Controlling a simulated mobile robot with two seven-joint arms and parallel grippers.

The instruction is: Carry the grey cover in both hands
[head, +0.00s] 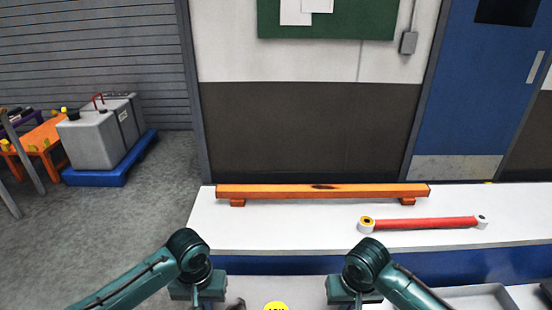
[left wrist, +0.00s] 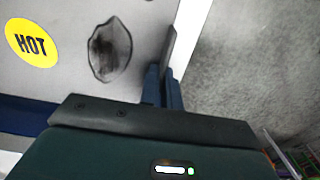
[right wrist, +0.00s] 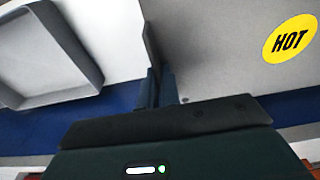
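The grey cover (head: 300,288) shows at the bottom middle of the head view, between my grippers, with a yellow HOT sticker at the frame's lower edge. Most of it is cut off there. In the left wrist view the cover (left wrist: 75,75) also has a dark smudge; my left gripper (left wrist: 164,85) is shut on its edge. In the right wrist view the cover (right wrist: 225,70) lies right of the fingers, and my right gripper (right wrist: 160,85) is shut on the opposite edge. The fingertips are partly hidden by the gripper bodies and the edges.
A white bench (head: 290,222) with a blue front runs ahead. On it lie an orange beam (head: 320,190) and a red rod (head: 425,224). A grey tray (right wrist: 50,65) is at the right. A grey tank (head: 95,138) on a blue base stands far left; floor is clear before it.

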